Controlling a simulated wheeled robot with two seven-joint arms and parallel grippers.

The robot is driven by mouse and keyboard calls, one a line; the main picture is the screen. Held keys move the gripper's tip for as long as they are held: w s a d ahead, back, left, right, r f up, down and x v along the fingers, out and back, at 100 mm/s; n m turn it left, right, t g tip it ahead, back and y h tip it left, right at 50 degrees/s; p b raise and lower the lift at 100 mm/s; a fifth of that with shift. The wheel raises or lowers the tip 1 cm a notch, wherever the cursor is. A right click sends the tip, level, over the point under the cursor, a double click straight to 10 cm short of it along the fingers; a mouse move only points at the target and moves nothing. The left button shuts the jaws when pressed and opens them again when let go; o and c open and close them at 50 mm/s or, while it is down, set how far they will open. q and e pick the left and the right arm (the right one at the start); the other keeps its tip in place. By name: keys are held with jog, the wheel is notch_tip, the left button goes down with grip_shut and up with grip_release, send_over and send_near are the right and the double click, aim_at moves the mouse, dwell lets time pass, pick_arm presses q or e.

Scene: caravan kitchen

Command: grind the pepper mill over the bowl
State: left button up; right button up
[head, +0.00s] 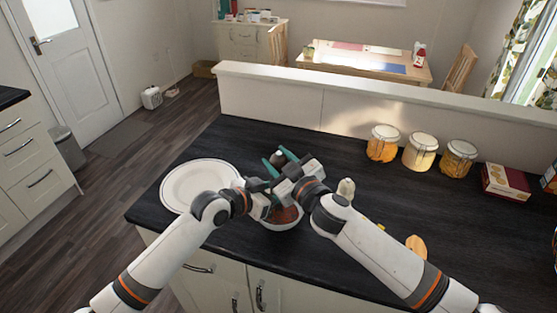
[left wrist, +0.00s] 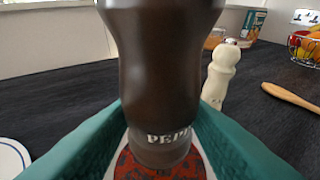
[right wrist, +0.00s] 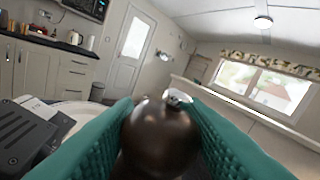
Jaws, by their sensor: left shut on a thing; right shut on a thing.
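The dark brown pepper mill (left wrist: 160,65) stands upright in the left wrist view, with pale lettering low on its body. My left gripper (left wrist: 160,112) is shut around its lower body. My right gripper (right wrist: 160,112) is shut on the mill's rounded top (right wrist: 158,140), which has a small metal knob. In the head view the grippers meet above the white bowl (head: 283,227) and largely hide the mill. The bowl's red contents (left wrist: 133,170) show below the mill in the left wrist view. Ground pepper cannot be made out.
A white plate (head: 172,188) lies left of the bowl. A cream shaker (head: 346,187) stands close to the right, with a wooden utensil (head: 416,246) farther right. Several jars (head: 419,152) stand along the back ledge. The dark counter (head: 330,150) behind the grippers is clear.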

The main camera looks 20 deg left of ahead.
dwell(0.4)
jog(key=o, duration=1)
jog(key=shift+d, duration=0.1)
jog(key=v, duration=1.2)
